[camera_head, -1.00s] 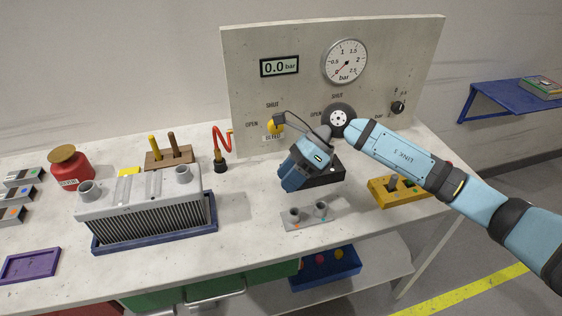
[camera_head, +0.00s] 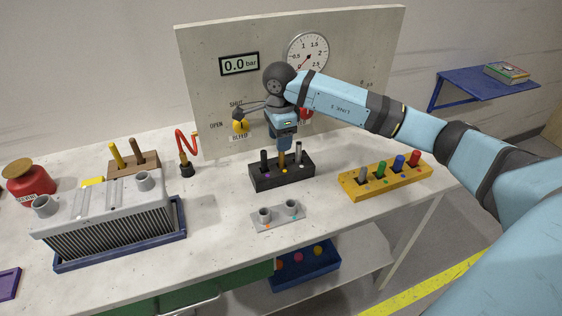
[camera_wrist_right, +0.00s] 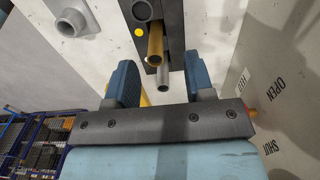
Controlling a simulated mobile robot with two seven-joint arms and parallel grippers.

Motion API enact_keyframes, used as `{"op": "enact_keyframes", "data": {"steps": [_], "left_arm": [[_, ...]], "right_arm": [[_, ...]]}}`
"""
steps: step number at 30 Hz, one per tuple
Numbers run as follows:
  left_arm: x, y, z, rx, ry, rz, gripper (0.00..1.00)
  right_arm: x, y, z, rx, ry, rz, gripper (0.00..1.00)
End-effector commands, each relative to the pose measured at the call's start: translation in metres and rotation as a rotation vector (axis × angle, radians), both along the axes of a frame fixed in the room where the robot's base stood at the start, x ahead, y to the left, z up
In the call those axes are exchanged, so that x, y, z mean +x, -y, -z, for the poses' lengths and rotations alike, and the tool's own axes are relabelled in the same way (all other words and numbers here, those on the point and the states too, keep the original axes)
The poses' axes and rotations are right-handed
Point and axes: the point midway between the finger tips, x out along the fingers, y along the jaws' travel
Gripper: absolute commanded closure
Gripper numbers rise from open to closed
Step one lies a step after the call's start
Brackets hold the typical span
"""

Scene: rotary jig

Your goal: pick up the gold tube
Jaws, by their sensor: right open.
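The gold tube (camera_head: 282,161) stands upright in the middle of a black block (camera_head: 268,181), between a black tube (camera_head: 264,159) and a silver tube (camera_head: 298,152). My right gripper (camera_head: 283,147) points down just above the gold tube and hides its upper part in the head view. In the right wrist view my right gripper (camera_wrist_right: 160,62) is open. The gold tube (camera_wrist_right: 155,45) and the silver tube (camera_wrist_right: 163,76) show in the space between its fingers, apart from both. My left gripper is in neither view.
A gauge panel (camera_head: 205,75) stands close behind the block. A yellow rack (camera_head: 362,188) with several coloured pegs is to the right. A small grey plate (camera_head: 278,222) with two sockets lies in front. A grey radiator (camera_head: 110,215) and a red canister (camera_head: 30,182) are at the left.

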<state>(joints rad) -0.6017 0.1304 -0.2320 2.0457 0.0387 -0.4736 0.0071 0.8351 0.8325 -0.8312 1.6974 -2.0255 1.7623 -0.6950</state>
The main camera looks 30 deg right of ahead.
Motion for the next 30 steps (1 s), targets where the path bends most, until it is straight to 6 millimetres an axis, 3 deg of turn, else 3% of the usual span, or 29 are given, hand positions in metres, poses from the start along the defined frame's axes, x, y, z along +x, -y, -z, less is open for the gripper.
{"op": "enact_keyframes", "data": {"steps": [5, 12, 22, 28, 30], "left_arm": [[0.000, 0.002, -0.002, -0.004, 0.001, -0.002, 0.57], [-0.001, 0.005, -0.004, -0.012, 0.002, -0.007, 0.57], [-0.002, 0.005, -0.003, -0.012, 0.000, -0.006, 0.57], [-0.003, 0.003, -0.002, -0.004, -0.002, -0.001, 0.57], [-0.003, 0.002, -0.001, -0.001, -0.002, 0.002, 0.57]], "right_arm": [[-0.002, 0.000, 0.014, 0.000, -0.001, 0.000, 0.52], [-0.006, 0.001, 0.048, 0.001, -0.002, 0.001, 0.52], [-0.006, 0.001, 0.055, 0.001, 0.002, 0.000, 0.52], [-0.006, 0.001, 0.055, 0.001, 0.001, 0.000, 0.97], [-0.006, 0.001, 0.055, 0.001, 0.001, 0.000, 1.00]]}}
